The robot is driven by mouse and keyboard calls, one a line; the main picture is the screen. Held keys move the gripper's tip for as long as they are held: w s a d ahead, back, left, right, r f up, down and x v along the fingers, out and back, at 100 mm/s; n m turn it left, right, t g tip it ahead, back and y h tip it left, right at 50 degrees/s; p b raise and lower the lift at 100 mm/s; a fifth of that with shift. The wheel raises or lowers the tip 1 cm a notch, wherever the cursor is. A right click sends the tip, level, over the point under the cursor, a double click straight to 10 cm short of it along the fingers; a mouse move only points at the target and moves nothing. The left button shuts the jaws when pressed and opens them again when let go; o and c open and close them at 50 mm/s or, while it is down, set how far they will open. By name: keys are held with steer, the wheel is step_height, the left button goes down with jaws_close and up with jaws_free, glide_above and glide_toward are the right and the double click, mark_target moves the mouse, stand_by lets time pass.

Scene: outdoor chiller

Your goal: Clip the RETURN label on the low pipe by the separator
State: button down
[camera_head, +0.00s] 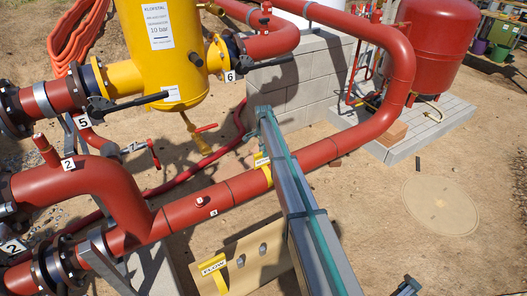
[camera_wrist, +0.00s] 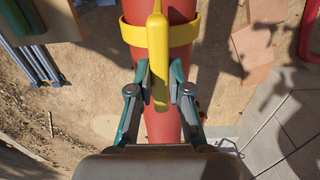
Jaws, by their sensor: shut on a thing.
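The low red pipe (camera_head: 215,197) runs diagonally below the yellow separator (camera_head: 160,45). It also shows in the wrist view (camera_wrist: 165,122). A yellow clip label (camera_wrist: 185,35) lies across the pipe there, its band reaching both pipe sides. Its upright yellow tab (camera_wrist: 158,62) is between the fingertips of my gripper (camera_wrist: 160,88), which is shut on it. The label shows as a yellow patch on the pipe in the head view (camera_head: 262,160), partly covered by my arm. Its lettering is unreadable, and the band's underside is hidden.
A yellow FLOW label (camera_head: 213,266) is on a wooden board (camera_head: 245,255) in front of the pipe. Grey blocks (camera_head: 300,75) stand behind the pipe. A red tank (camera_head: 445,45) stands on a paved plinth (camera_head: 425,125). Bricks (camera_wrist: 255,45) lie right of the pipe.

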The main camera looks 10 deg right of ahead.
steer(key=shift+f+b, duration=0.3)
steer(key=shift+f, duration=0.55)
steer(key=c, duration=0.5)
jaws_free()
steer(key=shift+c, duration=0.2)
steer(key=shift+r, duration=0.15)
steer(key=shift+r+p, duration=1.4)
steer(key=shift+r, duration=2)
